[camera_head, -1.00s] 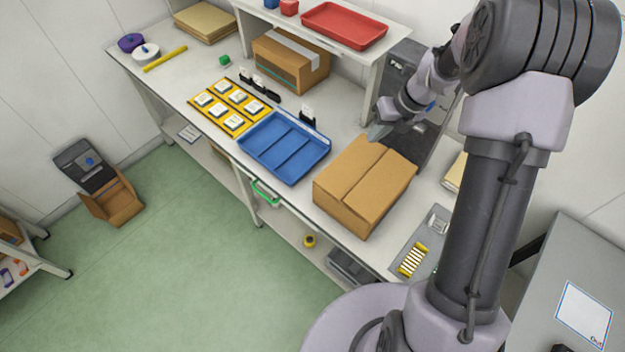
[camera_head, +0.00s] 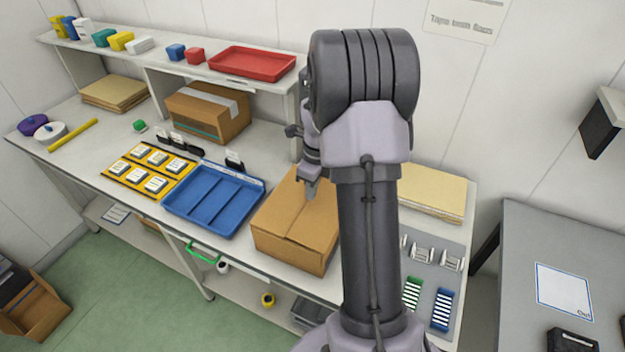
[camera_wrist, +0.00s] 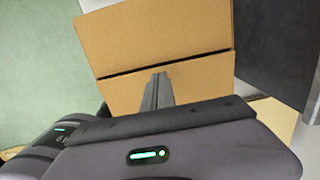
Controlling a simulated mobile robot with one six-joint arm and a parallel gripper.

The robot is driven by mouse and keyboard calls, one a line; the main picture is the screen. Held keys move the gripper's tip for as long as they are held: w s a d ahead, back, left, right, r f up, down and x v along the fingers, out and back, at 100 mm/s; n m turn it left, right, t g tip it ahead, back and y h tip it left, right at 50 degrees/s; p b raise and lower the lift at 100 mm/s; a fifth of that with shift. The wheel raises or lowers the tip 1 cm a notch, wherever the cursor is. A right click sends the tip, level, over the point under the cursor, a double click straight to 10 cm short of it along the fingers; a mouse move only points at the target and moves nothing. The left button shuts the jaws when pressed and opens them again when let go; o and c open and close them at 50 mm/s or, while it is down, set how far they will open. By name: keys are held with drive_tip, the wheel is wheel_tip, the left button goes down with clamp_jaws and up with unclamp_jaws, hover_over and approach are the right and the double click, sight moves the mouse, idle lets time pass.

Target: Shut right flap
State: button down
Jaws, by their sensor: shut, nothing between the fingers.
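The brown cardboard box (camera_head: 282,238) stands on the bench, right of the blue tray. Its top flaps lie down, meeting at a thin seam. My arm hides the right part of the box in the head view. In the wrist view the box top (camera_wrist: 160,35) fills the upper middle, with a narrow dark gap between the far flap and the near flap (camera_wrist: 200,82). My gripper (camera_head: 311,194) is shut and empty over the box top. In the wrist view its fingertips (camera_wrist: 157,76) overlap the near flap, close to the gap; I cannot tell whether they touch.
A blue tray (camera_head: 240,195) and a yellow rack (camera_head: 120,184) of white-topped items stand left of the box. Behind are a taped carton (camera_head: 190,122) and a shelf with a red tray (camera_head: 253,75). Beige sheets (camera_head: 445,190) and a grey tray of labelled items (camera_head: 447,285) lie right.

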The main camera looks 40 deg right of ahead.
drive_tip(key=shift+w+a+f, duration=0.1)
drive_tip(key=shift+w+f, duration=0.05)
drive_tip(key=shift+f, duration=1.15)
